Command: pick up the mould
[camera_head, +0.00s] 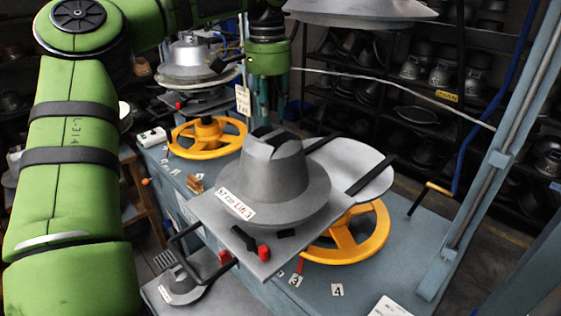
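A silver-grey, hat-shaped metal mould (268,180) sits upright on a flat metal plate (213,212) in the middle of the view. Its crown has dark notches on top, and the plate's front carries a white label. A second, smaller hat-shaped mould (182,284) rests lower left on a grey surface. My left arm comes in from the left and crosses the top; its wrist end points down behind and above the central mould. My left gripper (270,92) is apart from the mould, and its fingers are too unclear to read. My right gripper is not in view.
Yellow handwheels (352,236) and (207,137) stand on the blue-grey press bench (405,245). A metal press head (362,10) hangs above the mould. A blue-grey post (490,160) rises at right. Dark shelves behind hold several moulds. A black handle with red ends juts out at the plate's front.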

